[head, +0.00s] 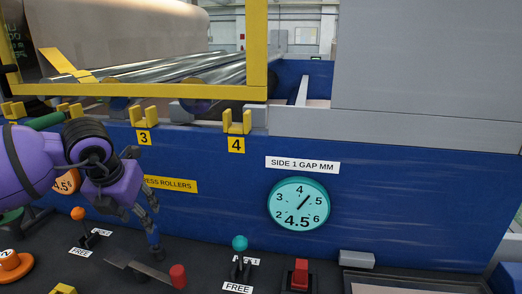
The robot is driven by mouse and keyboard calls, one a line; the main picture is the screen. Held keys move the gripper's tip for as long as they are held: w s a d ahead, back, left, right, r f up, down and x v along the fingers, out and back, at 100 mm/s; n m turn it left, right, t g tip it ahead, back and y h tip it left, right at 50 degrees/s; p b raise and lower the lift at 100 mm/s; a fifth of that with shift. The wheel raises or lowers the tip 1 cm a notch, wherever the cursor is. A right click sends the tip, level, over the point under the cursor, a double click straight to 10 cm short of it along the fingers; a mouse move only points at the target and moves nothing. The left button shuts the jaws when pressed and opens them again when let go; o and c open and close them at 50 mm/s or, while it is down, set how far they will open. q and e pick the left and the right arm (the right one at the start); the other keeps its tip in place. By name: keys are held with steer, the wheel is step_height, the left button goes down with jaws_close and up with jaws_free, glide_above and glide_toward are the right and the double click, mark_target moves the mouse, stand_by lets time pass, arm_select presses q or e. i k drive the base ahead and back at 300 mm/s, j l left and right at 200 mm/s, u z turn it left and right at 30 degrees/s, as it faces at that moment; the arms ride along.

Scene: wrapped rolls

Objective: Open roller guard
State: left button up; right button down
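The roller guard appears to be the yellow frame (257,48) at upper left, with an upright post and a long lower bar. It stands in front of the shiny metal rollers (190,68), and its left part runs out of view. My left gripper (150,222) is in front of the blue machine wall, below the guard and apart from it. Its dark fingers point downward, and their spread is unclear. I see nothing held in it. My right gripper is not in view.
Yellow brackets (237,122) marked 3 and 4 line the wall top. A teal gap dial (299,205) reads 4.5. A large wrapped roll (120,35) lies behind.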

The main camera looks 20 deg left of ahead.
mark_target(256, 89)
steer(key=k, duration=1)
